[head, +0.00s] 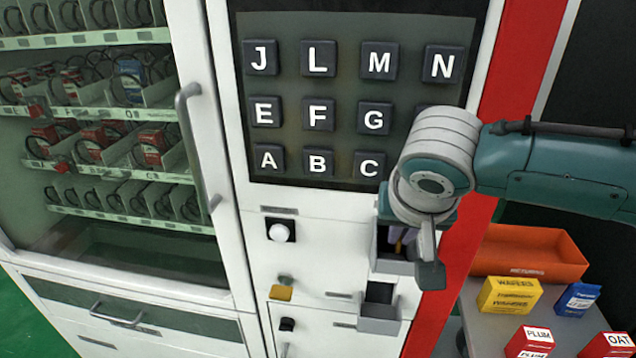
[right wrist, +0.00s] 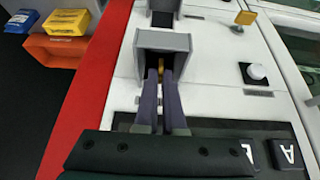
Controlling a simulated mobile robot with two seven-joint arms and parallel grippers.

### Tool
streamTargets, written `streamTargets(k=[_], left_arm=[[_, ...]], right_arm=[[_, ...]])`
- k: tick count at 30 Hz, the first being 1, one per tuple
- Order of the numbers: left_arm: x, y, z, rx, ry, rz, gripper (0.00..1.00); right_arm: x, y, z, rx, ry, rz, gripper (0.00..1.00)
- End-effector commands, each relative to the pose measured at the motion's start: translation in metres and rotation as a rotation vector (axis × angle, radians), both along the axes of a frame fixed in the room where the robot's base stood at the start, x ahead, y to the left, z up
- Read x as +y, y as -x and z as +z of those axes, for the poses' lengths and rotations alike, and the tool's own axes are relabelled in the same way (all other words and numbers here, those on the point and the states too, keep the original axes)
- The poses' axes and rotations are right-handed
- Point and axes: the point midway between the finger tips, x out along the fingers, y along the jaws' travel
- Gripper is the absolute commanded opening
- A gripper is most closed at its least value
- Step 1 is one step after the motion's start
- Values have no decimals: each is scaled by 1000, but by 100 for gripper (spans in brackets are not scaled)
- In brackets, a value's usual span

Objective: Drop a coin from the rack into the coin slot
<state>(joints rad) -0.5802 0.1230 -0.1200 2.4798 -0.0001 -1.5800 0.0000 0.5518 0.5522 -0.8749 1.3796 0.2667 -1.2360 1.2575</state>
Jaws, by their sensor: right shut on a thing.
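My right gripper (head: 397,238) reaches down into an open grey box (head: 388,266) on the white front of the machine, below the letter keypad. In the right wrist view its two purple-grey fingers (right wrist: 161,76) sit inside that box. They are shut on a small gold coin (right wrist: 160,66), mostly hidden between the fingertips and box walls. A second grey box (head: 379,312) with a dark opening is lower on the panel. My left gripper is not in view.
A round white button (head: 280,231) is on the panel. The keypad (head: 318,90) is above, partly hidden by my right arm. A long door handle (head: 192,140) stands out at left. An orange bin (head: 530,252) and several small boxes (head: 510,294) are at right.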

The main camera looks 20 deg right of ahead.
Motion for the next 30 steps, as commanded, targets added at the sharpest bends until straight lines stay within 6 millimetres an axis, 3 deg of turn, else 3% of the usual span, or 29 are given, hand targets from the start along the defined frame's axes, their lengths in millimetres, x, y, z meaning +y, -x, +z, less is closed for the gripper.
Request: streamTargets(k=[5,6,14,23,30], left_arm=[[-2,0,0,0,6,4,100],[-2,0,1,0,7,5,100],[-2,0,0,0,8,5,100],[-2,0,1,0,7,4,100],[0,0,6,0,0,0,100]], right_arm=[[0,0,1,-1,1,0,0],[0,0,1,-1,1,0,10],[0,0,0,-1,1,0,40],[0,0,2,-1,1,0,41],[8,12,26,-3,-1,2,41]])
